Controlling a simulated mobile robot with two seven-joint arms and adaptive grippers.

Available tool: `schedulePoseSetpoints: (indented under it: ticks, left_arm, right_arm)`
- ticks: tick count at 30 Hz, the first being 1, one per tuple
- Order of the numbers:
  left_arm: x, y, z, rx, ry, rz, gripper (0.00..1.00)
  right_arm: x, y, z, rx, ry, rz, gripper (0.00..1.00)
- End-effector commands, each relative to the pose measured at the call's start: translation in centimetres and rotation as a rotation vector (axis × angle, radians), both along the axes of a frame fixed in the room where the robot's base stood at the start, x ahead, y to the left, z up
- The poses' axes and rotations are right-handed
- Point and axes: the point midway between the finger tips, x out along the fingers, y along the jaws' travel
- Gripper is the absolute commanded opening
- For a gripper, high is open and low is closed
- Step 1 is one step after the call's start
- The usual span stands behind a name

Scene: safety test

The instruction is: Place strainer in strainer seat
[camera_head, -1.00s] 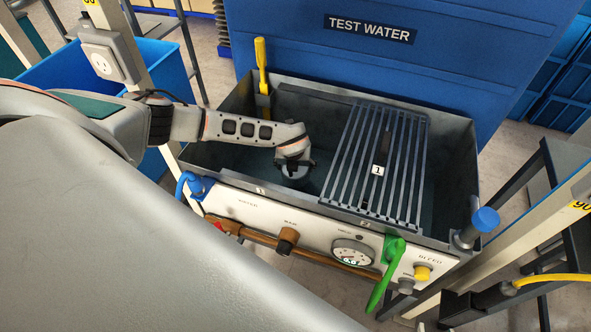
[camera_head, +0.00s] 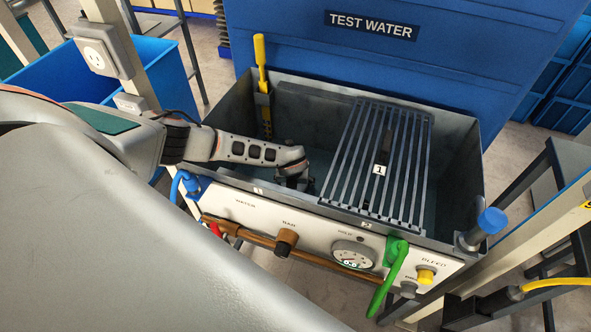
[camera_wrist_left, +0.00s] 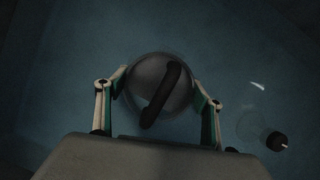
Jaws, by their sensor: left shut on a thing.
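The strainer (camera_wrist_left: 145,95) is a round grey piece with a dark bar-shaped handle across its top, seen from above in the left wrist view. My left gripper (camera_wrist_left: 160,98) has one finger on each side of it and is shut on it. In the head view my left gripper (camera_head: 292,181) reaches down into the left, open part of the metal tank (camera_head: 350,93), close behind its front wall. The strainer is mostly hidden there. I cannot make out the strainer seat in either view. My right gripper is not in view.
A slatted grate (camera_head: 372,160) marked 1 covers the tank's right part. A yellow-handled tool (camera_head: 261,75) stands at the back left corner. A dark-capped clear item (camera_wrist_left: 272,139) lies right of the strainer. The front panel (camera_head: 290,232) carries knobs and a green lever (camera_head: 390,275).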

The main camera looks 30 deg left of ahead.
Motion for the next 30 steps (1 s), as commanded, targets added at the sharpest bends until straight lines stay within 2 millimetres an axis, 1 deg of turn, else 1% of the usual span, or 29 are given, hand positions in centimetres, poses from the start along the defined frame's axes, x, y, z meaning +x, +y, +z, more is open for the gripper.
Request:
schedulePoseSetpoints:
  ticks: [1,3,9,10,12,22,26,30]
  left_arm:
    - [0.1,-0.1,-0.5,-0.001,-0.001,0.001,0.2]
    - [0.1,0.0,-0.8,-0.001,-0.003,0.001,0.2]
    - [0.2,0.0,-0.8,-0.001,-0.004,0.0,0.2]
    - [0.1,0.0,-0.8,-0.001,-0.003,0.0,0.69]
    - [0.1,0.0,-0.8,-0.001,-0.003,-0.001,0.83]
    - [0.1,0.0,-0.9,0.0,-0.002,0.0,0.83]
    - [0.0,0.0,-1.6,0.001,0.0,-0.002,0.83]
    - [-0.4,-0.4,1.4,-0.002,-0.007,-0.002,0.83]
  right_arm:
    - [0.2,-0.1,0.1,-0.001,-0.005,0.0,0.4]
    - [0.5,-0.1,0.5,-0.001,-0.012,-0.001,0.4]
    - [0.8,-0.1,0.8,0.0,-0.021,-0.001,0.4]
    - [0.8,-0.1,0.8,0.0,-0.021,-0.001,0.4]
    - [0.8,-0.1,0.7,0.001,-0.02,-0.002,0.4]
    - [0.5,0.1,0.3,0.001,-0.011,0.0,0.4]
    - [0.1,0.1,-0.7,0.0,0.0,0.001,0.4]
    - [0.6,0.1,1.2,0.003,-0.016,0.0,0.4]
